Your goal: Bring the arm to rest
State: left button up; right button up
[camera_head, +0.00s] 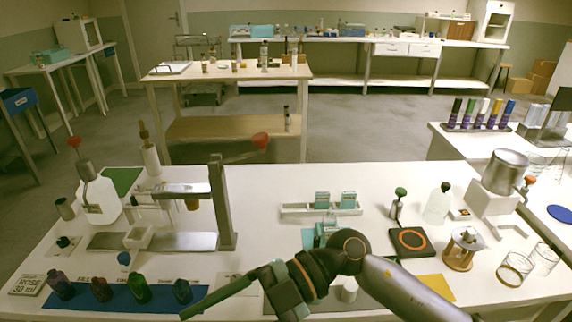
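My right arm comes in from the lower right and bends over the front middle of the white table (275,180). Its dark green gripper (262,284) points left and down near the front edge. A long dark finger-like part reaches toward the blue mat (112,300). No held object shows, and the finger gap is unclear. My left gripper is not in view. Small dark bottles, purple (61,285), red-brown (101,289), green (139,287) and blue (183,291), stand in a row on the mat. A card reading ROSE 30 ml (27,285) lies to their left.
A metal stand (222,205) rises left of the middle. A tray (295,210) with teal-topped items sits behind my arm. A black pad with an orange ring (411,242), a wooden-based device (462,250) and glass beakers (514,268) are at the right.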

jog(key=w+d+r+m+t+y+p, duration=0.2)
jog(key=w+r+m+t+y, duration=0.45)
jog(key=m+t+y, duration=0.2)
jog(key=w+d+f+m+t+h+p, duration=0.2)
jog(key=w+d+f+m+t+h, duration=0.55)
jog(key=m+t, duration=0.7)
jog(key=s+d+f+m+h+p, duration=0.1)
jog(key=d+f+m+h, duration=0.3)
jog(key=d+f+h, duration=0.4)
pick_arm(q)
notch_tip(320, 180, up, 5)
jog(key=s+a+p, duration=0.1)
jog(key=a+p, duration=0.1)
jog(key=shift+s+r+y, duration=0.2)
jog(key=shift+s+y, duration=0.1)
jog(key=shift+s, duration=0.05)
pick_arm(e)
jog(key=s+d+f+m+g+h, duration=0.1)
jog(key=s+d+f+g+h, duration=0.1)
jog(key=s+f, duration=0.5)
jog(key=s+d+f+m+g+h, duration=0.1)
jog(key=s+d+f+g, duration=0.3)
jog(key=f, duration=0.7)
jog(key=s+d+h, duration=0.1)
jog(key=s+d, duration=0.1)
jog(key=s, duration=0.2)
jog(key=shift+d+m+h, duration=0.3)
jog(key=shift+d+h, duration=0.05)
jog(key=shift+h, duration=0.05)
